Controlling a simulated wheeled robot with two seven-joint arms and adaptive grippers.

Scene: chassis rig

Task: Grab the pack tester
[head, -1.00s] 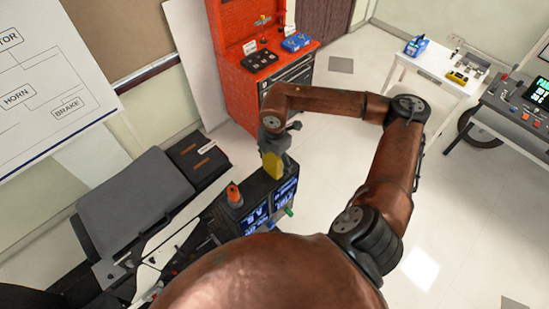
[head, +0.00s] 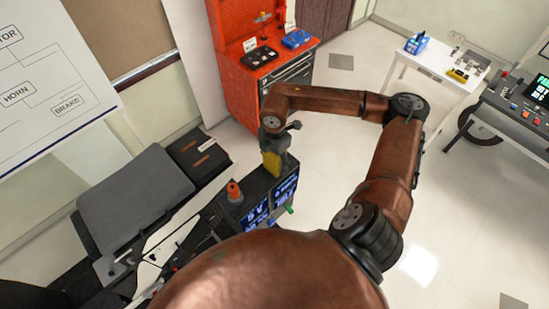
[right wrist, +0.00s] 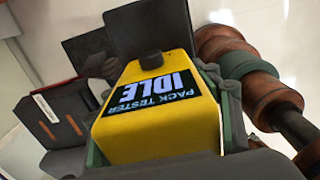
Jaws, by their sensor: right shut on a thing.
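The pack tester is a yellow box with a dark screen reading "PACK TESTER IDLE" in the right wrist view (right wrist: 150,132). It also shows as a small yellow block in the head view (head: 271,164). My right gripper (head: 273,148) is shut on it from above, with a finger on either side of it in the right wrist view. In the head view the tester is at the far end of a dark console (head: 262,186); whether it touches the console I cannot tell. My left gripper is not in view.
An orange knob (head: 234,192) stands up from the console near the tester. A grey padded seat (head: 135,198) lies to the left. A red tool cabinet (head: 235,75) stands behind, and a white table (head: 437,66) at upper right. The floor between is clear.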

